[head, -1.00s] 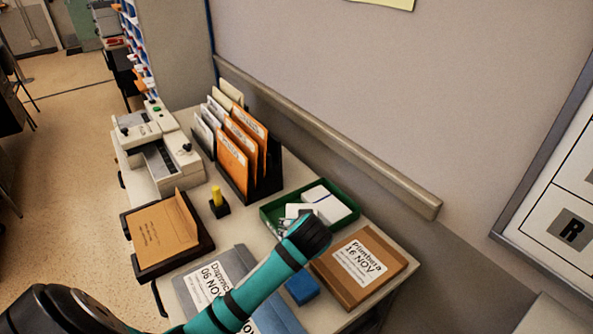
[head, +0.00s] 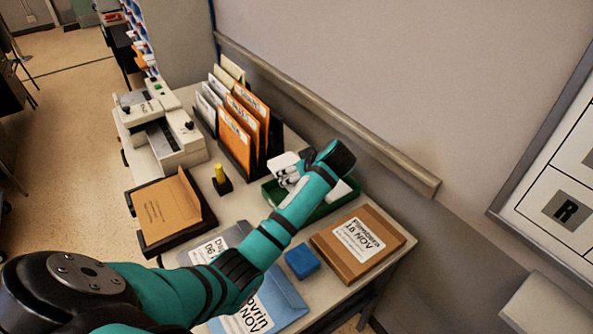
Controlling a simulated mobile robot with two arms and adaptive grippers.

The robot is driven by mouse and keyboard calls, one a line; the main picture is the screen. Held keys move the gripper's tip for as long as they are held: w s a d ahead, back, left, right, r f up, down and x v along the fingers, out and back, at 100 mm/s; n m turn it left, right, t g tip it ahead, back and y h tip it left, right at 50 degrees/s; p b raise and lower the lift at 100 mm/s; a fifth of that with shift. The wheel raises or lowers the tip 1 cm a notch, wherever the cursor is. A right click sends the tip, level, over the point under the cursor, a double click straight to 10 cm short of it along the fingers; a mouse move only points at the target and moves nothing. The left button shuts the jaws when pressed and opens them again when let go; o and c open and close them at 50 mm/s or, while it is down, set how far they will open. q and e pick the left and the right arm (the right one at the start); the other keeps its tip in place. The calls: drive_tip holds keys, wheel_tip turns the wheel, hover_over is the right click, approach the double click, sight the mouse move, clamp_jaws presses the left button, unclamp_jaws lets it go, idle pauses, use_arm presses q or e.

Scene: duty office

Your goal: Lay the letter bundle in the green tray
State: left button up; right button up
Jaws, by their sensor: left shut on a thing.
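The green tray (head: 324,211) stands on the desk near the wall rail, partly hidden behind my left arm. A white letter bundle (head: 281,160) shows at the tray's far left corner, at my left gripper (head: 287,180). The gripper is shut on this bundle; its fingers are small and partly covered by my wrist. The bundle looks raised above the tray rim, but the exact gap cannot be told. Another white item (head: 342,190) lies in the tray, mostly hidden by my arm. My right gripper is not in view.
An orange file rack (head: 240,135) stands left of the tray. A yellow-handled stamp (head: 220,178), a brown envelope tray (head: 168,212), a franking machine (head: 160,130), a blue block (head: 302,262), a brown parcel (head: 358,247) and blue folders (head: 265,305) crowd the desk.

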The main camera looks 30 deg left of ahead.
use_arm(q)
wheel_tip(320, 180, down, 3)
drive_tip(key=shift+f+b, duration=0.1)
drive_tip(key=shift+b, duration=1)
drive_tip(key=shift+f+b, duration=0.55)
drive_tip(key=shift+f, duration=0.55)
drive_tip(key=o, duration=1.1)
drive_tip(key=v, duration=1.2)
drive_tip(key=shift+r, duration=0.1)
